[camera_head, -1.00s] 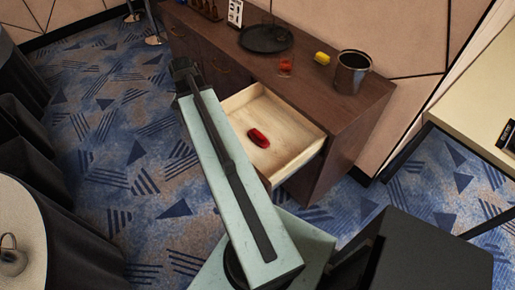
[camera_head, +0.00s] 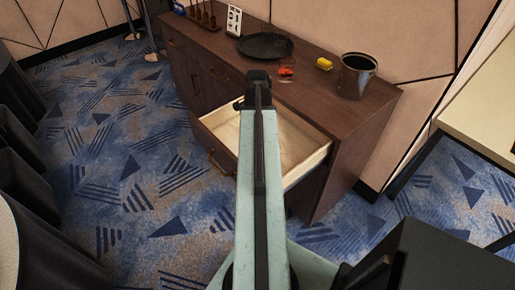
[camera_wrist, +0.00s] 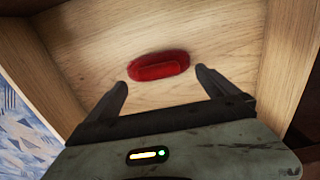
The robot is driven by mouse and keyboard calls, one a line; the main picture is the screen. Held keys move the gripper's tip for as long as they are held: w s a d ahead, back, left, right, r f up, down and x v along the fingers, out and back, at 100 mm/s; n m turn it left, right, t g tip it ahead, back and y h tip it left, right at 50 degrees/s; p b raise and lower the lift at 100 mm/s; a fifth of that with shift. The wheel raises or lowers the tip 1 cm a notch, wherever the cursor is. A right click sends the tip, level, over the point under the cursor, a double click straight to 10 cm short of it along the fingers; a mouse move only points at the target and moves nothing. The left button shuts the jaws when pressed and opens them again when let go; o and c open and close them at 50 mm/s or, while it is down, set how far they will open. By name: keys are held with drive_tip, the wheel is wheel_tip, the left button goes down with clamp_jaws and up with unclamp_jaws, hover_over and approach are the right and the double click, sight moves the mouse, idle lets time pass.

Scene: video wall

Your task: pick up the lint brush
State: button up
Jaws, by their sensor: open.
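The lint brush is most likely the red oblong thing (camera_wrist: 158,66) lying on the wooden floor of the open drawer in the wrist view. My gripper (camera_wrist: 162,88) is open, its two dark fingers apart and pointing toward the red thing, which lies just beyond and between the fingertips. Nothing is between the fingers. In the head view my arm covers part of the open drawer (camera_head: 300,145) and hides the red thing.
The drawer belongs to a dark wooden cabinet (camera_head: 345,115). Patterned carpet (camera_head: 150,180) lies open to the left.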

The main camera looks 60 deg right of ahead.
wheel_tip(320, 180, down, 5)
drive_tip(key=b, duration=0.4)
drive_tip(key=shift+s+f+b, duration=0.1)
drive_tip(key=shift+s+b, duration=0.05)
drive_tip(key=shift+b, duration=0.2)
drive_tip(key=shift+r, duration=0.2)
drive_tip(key=shift+a, duration=0.1)
drive_tip(key=c, duration=1.5)
wheel_tip(320, 180, up, 10)
drive_tip(key=p, duration=1)
